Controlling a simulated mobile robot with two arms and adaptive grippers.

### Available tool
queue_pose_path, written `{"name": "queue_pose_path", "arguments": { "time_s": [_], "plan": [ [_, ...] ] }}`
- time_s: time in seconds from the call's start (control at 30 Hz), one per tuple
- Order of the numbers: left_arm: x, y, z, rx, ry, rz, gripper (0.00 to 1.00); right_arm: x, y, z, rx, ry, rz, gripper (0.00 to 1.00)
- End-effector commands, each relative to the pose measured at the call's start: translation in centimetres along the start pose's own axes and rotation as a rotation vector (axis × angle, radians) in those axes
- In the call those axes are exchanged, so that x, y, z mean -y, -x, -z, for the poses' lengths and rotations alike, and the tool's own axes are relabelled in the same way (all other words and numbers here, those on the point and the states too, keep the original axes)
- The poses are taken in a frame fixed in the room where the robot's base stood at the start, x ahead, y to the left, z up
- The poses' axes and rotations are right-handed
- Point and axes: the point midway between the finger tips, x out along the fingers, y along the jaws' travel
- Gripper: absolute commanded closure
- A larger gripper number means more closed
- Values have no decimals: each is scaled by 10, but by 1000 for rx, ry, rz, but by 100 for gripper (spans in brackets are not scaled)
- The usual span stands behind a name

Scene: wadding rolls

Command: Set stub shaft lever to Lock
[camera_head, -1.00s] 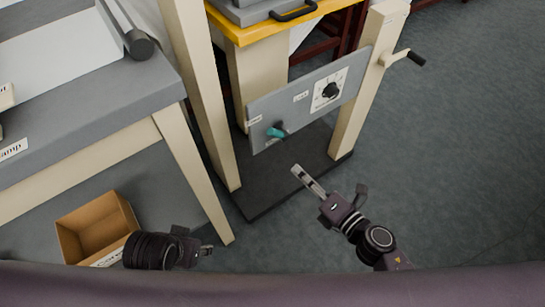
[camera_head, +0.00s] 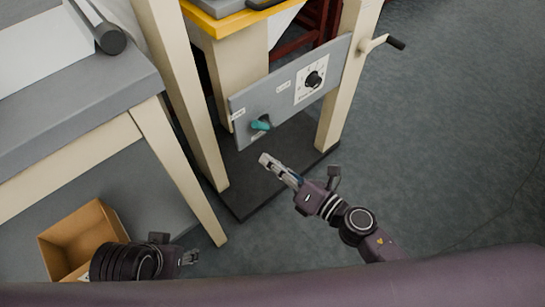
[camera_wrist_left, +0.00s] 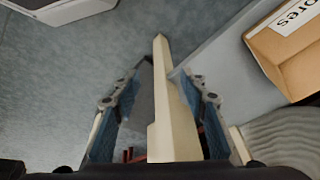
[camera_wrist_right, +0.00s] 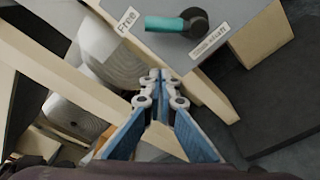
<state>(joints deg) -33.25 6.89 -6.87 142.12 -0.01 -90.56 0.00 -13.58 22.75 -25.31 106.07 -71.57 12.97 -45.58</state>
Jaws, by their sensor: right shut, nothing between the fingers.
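The stub shaft lever has a teal handle (camera_head: 261,125) low on the left part of a grey panel (camera_head: 275,105). In the right wrist view the handle (camera_wrist_right: 166,24) points left from its dark hub (camera_wrist_right: 195,23) toward the "Free" label (camera_wrist_right: 129,22). A "Stub shaft" label (camera_wrist_right: 209,41) sits below the hub. My right gripper (camera_head: 265,159) is shut and empty, just in front of and below the lever, apart from it. Its closed tips (camera_wrist_right: 162,75) point toward the panel. My left gripper (camera_head: 192,257) is open and empty, low on the left, far from the lever.
A black dial (camera_head: 314,79) and a crank handle (camera_head: 396,43) are right of the lever. Cream legs (camera_head: 180,100) flank the panel above a dark base plate (camera_head: 245,196). A cardboard box (camera_head: 98,222) is near my left arm. Floor at right is clear.

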Motion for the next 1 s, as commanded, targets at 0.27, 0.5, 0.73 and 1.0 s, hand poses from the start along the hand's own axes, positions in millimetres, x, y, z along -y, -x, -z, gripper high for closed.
{"name": "queue_pose_path", "arguments": {
  "time_s": [0.27,0.5,0.73,1.0],
  "plan": [
    [0,5,2,0,0,0,60,-2,-58,-2,3,1,-2,100],
    [0,15,5,-3,0,0,60,-1,-66,-25,1,3,2,100],
    [0,-6,4,8,-1,-2,60,0,-61,-37,1,-1,0,100],
    [0,-8,4,9,-1,-2,60,0,-61,-38,1,-1,0,100]
  ]
}}
